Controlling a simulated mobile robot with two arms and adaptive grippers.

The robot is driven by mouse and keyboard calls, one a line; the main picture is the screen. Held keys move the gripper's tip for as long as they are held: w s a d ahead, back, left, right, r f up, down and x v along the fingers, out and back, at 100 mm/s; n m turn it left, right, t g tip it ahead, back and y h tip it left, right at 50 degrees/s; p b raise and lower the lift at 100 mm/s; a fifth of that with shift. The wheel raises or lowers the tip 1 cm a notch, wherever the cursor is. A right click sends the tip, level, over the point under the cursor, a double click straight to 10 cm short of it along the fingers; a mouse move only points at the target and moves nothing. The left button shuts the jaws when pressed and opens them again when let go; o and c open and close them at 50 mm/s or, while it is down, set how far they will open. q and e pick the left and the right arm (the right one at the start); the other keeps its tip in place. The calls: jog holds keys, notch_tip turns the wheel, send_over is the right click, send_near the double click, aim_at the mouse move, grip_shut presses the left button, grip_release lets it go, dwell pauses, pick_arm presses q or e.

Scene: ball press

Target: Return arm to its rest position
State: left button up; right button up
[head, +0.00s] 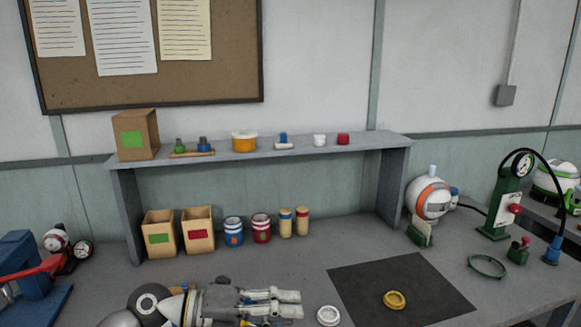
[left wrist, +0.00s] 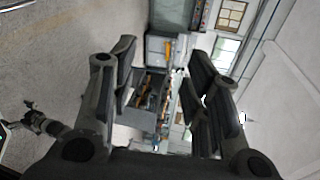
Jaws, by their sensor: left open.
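My left arm comes in along the bottom of the head view, from the left. My left gripper (head: 296,303) points right, low in the picture, in front of the shelf. Its fingers are apart. In the left wrist view the open gripper (left wrist: 162,62) has nothing between its fingers, only distant room background. My right gripper is not in view.
A white ring (head: 328,316) lies just right of my left gripper. A blue press (head: 25,270) stands left; a green gauge stand (head: 503,205) stands right.

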pick_arm(q)
notch_tip(320, 180, up, 7)
jog(key=n+t+h, duration=0.4)
jog(key=n+t, duration=0.2)
jog(key=w+a+n+t+y, duration=0.4)
jog(key=a+n+t+y, duration=0.2)
jog(key=n+t, duration=0.45)
jog(key=s+a+f+n+g+y, duration=0.3)
jog(key=a+f+n+y, duration=1)
jog(key=f, duration=0.3)
jog(key=s+f+n+g, duration=0.2)
jog(key=s+f+g, duration=0.5)
jog(key=s, duration=0.5)
jog(key=s+f+n+g, duration=0.2)
jog(key=s+f+g, duration=0.3)
jog(key=s+f, duration=0.55)
jog(key=s+f+g, duration=0.1)
jog(key=s+f, duration=0.1)
jog(key=f, duration=1.1)
jog(key=s+f+g, duration=0.1)
jog(key=s+f, duration=0.1)
jog(key=f, duration=1.1)
jog(key=s+a+f, duration=0.3)
jog(key=s+f, duration=1.2)
jog(key=s, duration=0.1)
jog(key=shift+s+f+g, duration=0.25)
jog(key=shift+s+g, duration=0.05)
jog(key=shift+g, duration=0.05)
